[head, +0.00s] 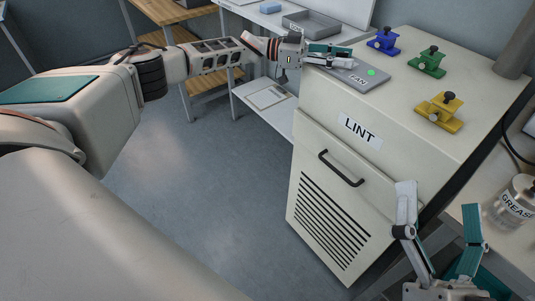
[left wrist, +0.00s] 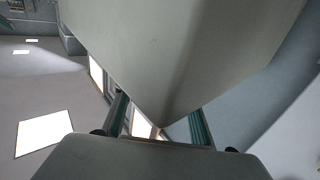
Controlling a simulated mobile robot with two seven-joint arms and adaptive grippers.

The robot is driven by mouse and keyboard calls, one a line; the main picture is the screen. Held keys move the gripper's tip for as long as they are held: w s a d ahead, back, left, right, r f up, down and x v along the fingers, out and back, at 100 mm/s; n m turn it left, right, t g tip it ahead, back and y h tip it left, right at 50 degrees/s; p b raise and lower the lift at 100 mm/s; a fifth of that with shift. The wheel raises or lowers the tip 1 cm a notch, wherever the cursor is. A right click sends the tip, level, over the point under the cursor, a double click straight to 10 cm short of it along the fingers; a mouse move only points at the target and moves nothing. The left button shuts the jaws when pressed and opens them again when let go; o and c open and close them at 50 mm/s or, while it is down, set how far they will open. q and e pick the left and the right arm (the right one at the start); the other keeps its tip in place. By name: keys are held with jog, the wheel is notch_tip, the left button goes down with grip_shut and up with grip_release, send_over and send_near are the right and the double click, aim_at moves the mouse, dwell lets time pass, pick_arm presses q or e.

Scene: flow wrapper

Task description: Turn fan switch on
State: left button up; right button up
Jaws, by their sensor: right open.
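The grey fan switch plate (head: 360,78), labelled FAN, lies on top of the LINT cabinet near its far left corner. Any switch lever there is hidden by the fingers. In the left wrist view the left gripper's two teal fingers (left wrist: 158,126) stand apart, with a large pale surface beyond and no held thing visible. My right gripper (head: 440,234) is open and empty, in front of the cabinet's right side.
The LINT cabinet (head: 330,150) has a black handle (head: 341,169) and a vent. Blue (head: 383,41), green (head: 428,62) and yellow (head: 439,112) clamp-like fixtures stand on its top. A GREASE jar (head: 514,202) stands at right. A grey tray (head: 311,24) is behind. Floor at left is clear.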

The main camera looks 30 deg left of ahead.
pick_arm(q)
jog(key=n+t+y+p, duration=0.2)
jog(key=t+p, duration=0.1)
jog(key=p, duration=0.2)
jog(key=n+t+y+p, duration=0.1)
jog(key=n+t+p, duration=0.1)
jog(key=p, duration=0.3)
jog(key=shift+s+r+n+t+y, duration=0.15)
jog(key=shift+n+t+y, duration=0.2)
jog(key=shift+t, duration=0.25)
jog(key=shift+d+n+t+y+p, duration=0.1)
jog(key=shift+n+t+y+p, duration=0.85)
jog(key=shift+y+p, duration=0.15)
jog(key=shift+n+t+y+p, duration=0.45)
jog(key=shift+n+t+y, duration=0.3)
jog(key=shift+y, duration=0.5)
jog(key=shift+f+n+t+y, duration=0.2)
jog(key=shift+n+t+y, duration=0.1)
jog(key=shift+n+y, duration=0.4)
pick_arm(e)
notch_tip(320, 180, up, 18)
jog(key=s+y, duration=0.1)
jog(key=shift+n+t, duration=0.4)
pick_arm(q)
jog(key=shift+n+y+p, duration=0.25)
jog(key=shift+y+p, duration=0.05)
jog(key=shift+y, duration=0.1)
pick_arm(e)
jog(key=shift+s+r, duration=0.1)
jog(key=shift+r, duration=0.05)
